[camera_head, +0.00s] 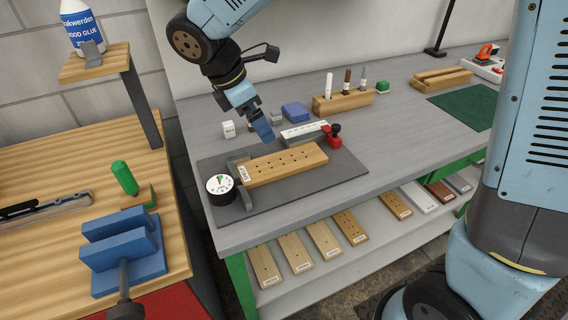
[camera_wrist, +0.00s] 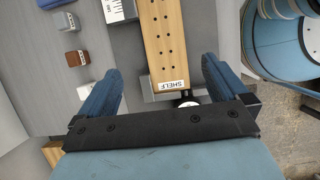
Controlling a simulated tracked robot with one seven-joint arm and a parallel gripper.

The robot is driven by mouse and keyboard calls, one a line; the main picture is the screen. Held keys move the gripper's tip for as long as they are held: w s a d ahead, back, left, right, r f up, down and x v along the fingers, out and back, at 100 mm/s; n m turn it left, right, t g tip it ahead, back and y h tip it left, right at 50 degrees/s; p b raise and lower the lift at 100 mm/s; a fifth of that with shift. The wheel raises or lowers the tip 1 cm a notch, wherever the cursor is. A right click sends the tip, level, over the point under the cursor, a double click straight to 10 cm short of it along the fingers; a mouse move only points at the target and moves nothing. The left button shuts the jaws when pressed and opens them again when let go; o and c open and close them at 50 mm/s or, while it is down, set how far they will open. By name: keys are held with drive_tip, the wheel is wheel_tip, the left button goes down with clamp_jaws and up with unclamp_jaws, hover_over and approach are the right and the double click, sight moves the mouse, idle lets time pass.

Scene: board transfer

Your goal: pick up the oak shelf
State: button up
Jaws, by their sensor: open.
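A light oak-coloured board with rows of holes (camera_head: 285,163) lies flat on a dark grey mat (camera_head: 340,168) on the workbench. Its label reads SHELF in the wrist view (camera_wrist: 165,45), where its labelled end shows between my fingers. My gripper (camera_head: 263,130) is open and empty and appears just above and behind the board in the head view. In the wrist view, my gripper's blue fingers (camera_wrist: 158,90) are spread wider than the board, with neither clearly touching it. The board's underside is hidden.
A round dial gauge (camera_head: 220,188) stands at the board's left end. A wooden pen block (camera_head: 343,101) stands farther back. Several boards (camera_head: 325,238) lie on the lower shelf. A green mat (camera_head: 468,106) is clear.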

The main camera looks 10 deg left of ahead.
approach(282, 160)
drive_tip(key=x, duration=0.2)
drive_tip(key=shift+w+d+f, duration=0.1)
drive_tip(key=shift+f, duration=0.15)
drive_tip(key=shift+s+x, duration=0.1)
drive_tip(key=shift+x, duration=1.3)
drive_tip(key=shift+s+x, duration=0.15)
drive_tip(key=shift+x, duration=1.2)
drive_tip(key=shift+f, duration=0.1)
drive_tip(key=c, duration=1.1)
drive_tip(key=shift+w+r, duration=0.1)
drive_tip(key=shift+r, duration=0.25)
drive_tip(key=r, duration=0.3)
drive_tip(key=shift+s+r, duration=0.25)
drive_tip(key=s+d+r, duration=0.1)
drive_tip(key=s+r, duration=0.3)
drive_tip(key=r, duration=0.1)
drive_tip(key=shift+s+d+r, duration=0.2)
drive_tip(key=shift+s+d, duration=0.05)
drive_tip(key=shift+s, duration=0.1)
drive_tip(key=s+d+r, duration=0.3)
drive_tip(key=s, duration=0.5)
drive_tip(key=shift+r, duration=0.25)
